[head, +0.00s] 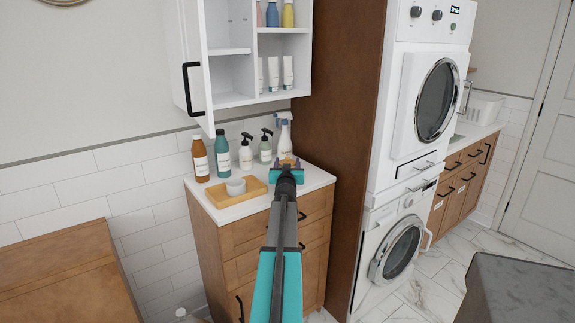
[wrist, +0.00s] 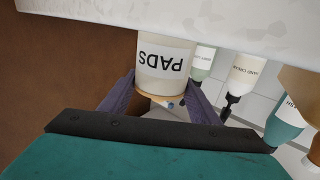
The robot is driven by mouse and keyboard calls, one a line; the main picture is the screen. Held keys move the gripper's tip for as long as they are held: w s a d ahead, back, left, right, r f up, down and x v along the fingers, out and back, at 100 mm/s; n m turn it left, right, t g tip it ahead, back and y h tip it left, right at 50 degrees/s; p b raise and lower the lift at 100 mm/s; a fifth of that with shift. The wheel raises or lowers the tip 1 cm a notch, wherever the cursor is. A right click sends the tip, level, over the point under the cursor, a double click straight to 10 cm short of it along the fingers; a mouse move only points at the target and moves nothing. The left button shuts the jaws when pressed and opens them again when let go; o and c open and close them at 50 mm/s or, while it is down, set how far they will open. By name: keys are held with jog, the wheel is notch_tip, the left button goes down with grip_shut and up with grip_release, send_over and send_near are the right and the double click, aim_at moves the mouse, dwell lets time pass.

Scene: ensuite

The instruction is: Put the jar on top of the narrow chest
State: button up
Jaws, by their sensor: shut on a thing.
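The jar (wrist: 165,58) is pale, labelled "PADS", with a tan lid; it appears upside down in the wrist view. The two fingers of my gripper (wrist: 163,82) are shut around its sides. The jar's base meets the white counter edge in that view; I cannot tell whether it rests there or is just clear. In the head view my gripper (head: 287,168) is over the right part of the white-topped cabinet (head: 228,214) and mostly hides the jar. A brown wooden piece with a bare flat top (head: 60,252) is at lower left; I cannot tell whether it is the narrow chest.
A brown bottle (head: 200,160), teal bottle (head: 222,153), pump bottles and a spray bottle (head: 285,137) stand along the back of the white top. A tan tray (head: 222,199) with a white cup is left of my gripper. An open wall-cabinet door (head: 192,65) hangs above.

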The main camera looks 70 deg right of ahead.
jog(key=o, duration=1.6)
jog(key=shift+c, duration=0.2)
jog(key=shift+r, duration=0.15)
jog(key=shift+v, duration=6)
